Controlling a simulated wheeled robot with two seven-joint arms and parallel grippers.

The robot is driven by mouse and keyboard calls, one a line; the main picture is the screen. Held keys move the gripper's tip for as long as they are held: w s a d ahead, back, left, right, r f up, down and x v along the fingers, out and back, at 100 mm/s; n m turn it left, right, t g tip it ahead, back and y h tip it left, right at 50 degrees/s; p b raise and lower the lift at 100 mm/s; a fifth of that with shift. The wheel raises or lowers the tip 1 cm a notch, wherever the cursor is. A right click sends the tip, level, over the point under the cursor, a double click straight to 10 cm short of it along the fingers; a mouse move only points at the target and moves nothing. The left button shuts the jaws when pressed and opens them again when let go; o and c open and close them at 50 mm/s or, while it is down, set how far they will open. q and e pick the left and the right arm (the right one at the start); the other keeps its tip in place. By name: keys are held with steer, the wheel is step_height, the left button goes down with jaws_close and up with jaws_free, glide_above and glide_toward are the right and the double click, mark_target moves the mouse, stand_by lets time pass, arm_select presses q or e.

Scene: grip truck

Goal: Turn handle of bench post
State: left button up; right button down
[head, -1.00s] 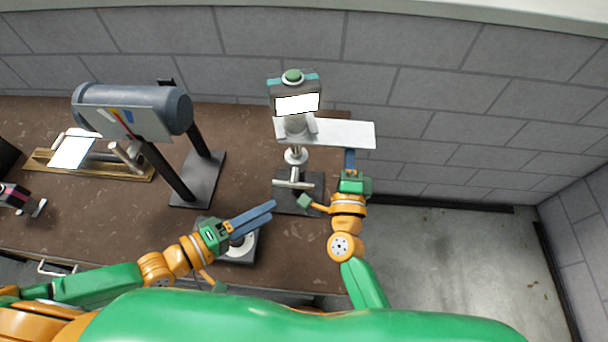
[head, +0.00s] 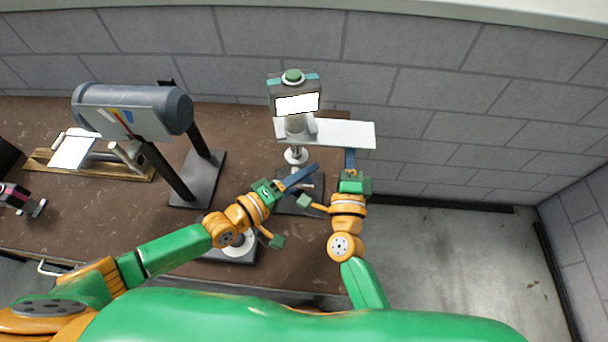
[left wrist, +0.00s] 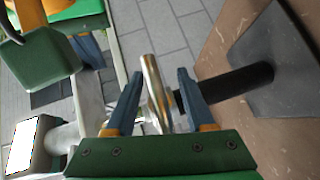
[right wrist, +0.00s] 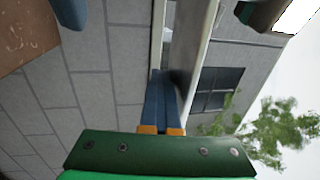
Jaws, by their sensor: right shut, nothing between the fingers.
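The bench post stands on the brown bench, with a dark device head (head: 295,97) with a white screen and green button. Its metal handle bar (left wrist: 155,92) shows in the left wrist view between the fingers of my left gripper (left wrist: 157,100). The fingers are apart, with gaps visible beside the bar. In the head view my left gripper (head: 298,178) covers most of the handle. My right gripper (head: 350,160) is just below the post's pale side plate (head: 345,134). In the right wrist view its fingers (right wrist: 166,100) are together and empty; contact with the plate is unclear.
A dark roller machine (head: 135,108) on two black legs stands left of the post. A round-topped grey device (head: 238,248) sits under my left arm. The bench (head: 120,215) ends just right of the post, with grey floor beyond and a block wall behind.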

arm_select(q)
jaws_close()
steer(key=shift+a+f+m+g+y, duration=0.1)
steer(key=shift+f+m+g+y, duration=0.2)
steer(key=shift+m+y, duration=0.4)
steer(key=shift+a+f+m+g+y, duration=0.1)
steer(key=shift+m+g+y, duration=0.3)
steer(key=shift+m+y, duration=0.3)
steer(key=shift+o, duration=0.9)
jaws_free()
